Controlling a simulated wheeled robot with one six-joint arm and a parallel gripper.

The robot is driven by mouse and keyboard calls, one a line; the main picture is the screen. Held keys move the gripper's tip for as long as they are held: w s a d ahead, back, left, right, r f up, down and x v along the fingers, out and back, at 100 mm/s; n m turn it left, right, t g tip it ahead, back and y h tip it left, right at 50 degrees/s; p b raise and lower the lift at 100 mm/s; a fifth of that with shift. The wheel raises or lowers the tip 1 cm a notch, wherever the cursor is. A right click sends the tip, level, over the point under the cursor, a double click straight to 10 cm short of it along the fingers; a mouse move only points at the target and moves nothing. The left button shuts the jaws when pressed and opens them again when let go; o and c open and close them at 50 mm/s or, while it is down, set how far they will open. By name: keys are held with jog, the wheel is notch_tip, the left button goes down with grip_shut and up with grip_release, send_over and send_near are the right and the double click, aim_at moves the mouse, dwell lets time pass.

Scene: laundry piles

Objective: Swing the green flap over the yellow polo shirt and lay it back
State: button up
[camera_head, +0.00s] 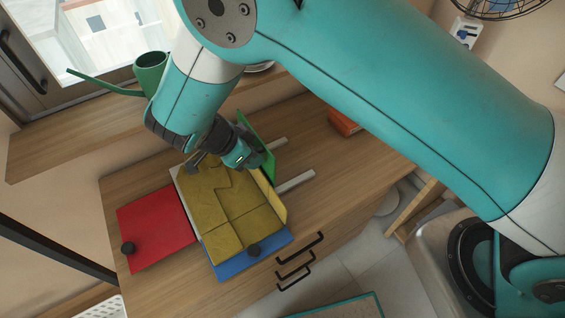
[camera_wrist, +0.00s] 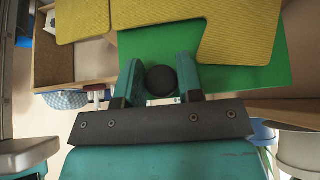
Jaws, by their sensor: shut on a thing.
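The yellow polo shirt (camera_head: 215,200) lies on the folding board, with its right part raised along the tilted green flap (camera_head: 267,165). The green flap stands up steeply at the board's right side. In the wrist view the green flap (camera_wrist: 225,80) shows behind the fingers, with yellow cloth (camera_wrist: 240,28) on it. My gripper (camera_head: 250,158) is at the flap's outer side. Its fingers (camera_wrist: 160,75) are shut on the flap's round black knob (camera_wrist: 161,82). The flap's lower edge is partly hidden by the shirt.
A red flap (camera_head: 155,228) with a black knob lies flat at the left, and a blue flap (camera_head: 225,268) at the front. Pale rails (camera_head: 296,182) lie on the wooden dresser top (camera_head: 325,150) at the right. An orange-red item (camera_head: 343,122) and a green watering can (camera_head: 150,70) stand farther back.

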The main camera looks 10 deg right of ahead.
jog(key=shift+a+f, duration=0.15)
jog(key=shift+a, duration=0.15)
jog(key=shift+s+a+f+h+b, duration=0.15)
jog(key=shift+a+b, duration=0.15)
jog(key=shift+a, duration=0.2)
jog(key=shift+s+a+f+h+b, duration=0.1)
jog(key=shift+s+a+h+b, duration=0.15)
jog(key=shift+a, duration=0.3)
jog(key=shift+s+a+f+h+b, duration=0.1)
jog(key=shift+a+b, duration=0.2)
jog(key=shift+a, duration=0.2)
jog(key=shift+s+a+f+b, duration=0.2)
jog(key=shift+a+f+b, duration=0.15)
jog(key=shift+a, duration=0.2)
